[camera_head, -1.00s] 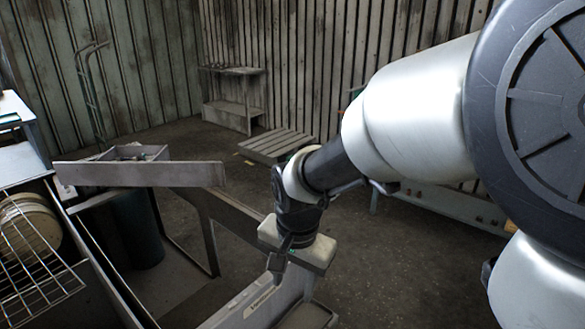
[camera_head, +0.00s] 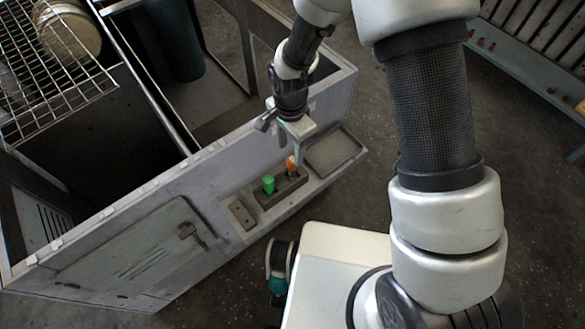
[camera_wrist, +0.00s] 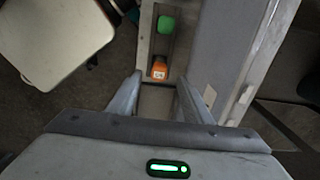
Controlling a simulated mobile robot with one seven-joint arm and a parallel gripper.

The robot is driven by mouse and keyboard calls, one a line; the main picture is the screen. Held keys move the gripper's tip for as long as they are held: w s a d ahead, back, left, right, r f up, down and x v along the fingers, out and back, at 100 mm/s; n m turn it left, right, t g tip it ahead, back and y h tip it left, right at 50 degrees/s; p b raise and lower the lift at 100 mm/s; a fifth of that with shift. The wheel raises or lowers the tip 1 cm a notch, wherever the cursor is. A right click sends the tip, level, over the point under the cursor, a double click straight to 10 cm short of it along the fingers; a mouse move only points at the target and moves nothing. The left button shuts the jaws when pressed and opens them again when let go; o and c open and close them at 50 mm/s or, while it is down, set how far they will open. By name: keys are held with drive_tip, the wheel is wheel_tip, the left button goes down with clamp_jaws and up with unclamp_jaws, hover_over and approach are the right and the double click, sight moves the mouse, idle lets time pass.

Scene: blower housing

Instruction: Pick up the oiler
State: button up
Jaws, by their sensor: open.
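An orange item (camera_head: 291,166) with a small pale label stands in a dark holder (camera_head: 284,193) on the grey ledge of the housing. It also shows in the wrist view (camera_wrist: 159,70). A green-topped item (camera_head: 268,184) stands in the same holder to its left; the wrist view shows it farther up (camera_wrist: 166,25). I cannot tell for sure which of the two is the oiler. My gripper (camera_head: 291,145) is just above the orange item's end of the holder. In the wrist view my fingers (camera_wrist: 160,80) are spread and empty, with the orange item just beyond their tips.
A shallow empty tray (camera_head: 334,150) is right of the holder, and a small plate (camera_head: 241,213) is left of it. The grey housing wall (camera_head: 130,200) rises behind the ledge. A wire rack (camera_head: 60,80) is at upper left.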

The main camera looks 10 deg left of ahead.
sight(293, 159)
drive_tip(key=shift+w+d+f+b, duration=0.1)
drive_tip(key=shift+f+b, duration=0.05)
drive_tip(key=shift+f, duration=1.6)
drive_tip(key=shift+w+d+f+b, duration=0.1)
drive_tip(key=shift+f+b, duration=0.05)
drive_tip(key=shift+f, duration=1.55)
clamp_jaws()
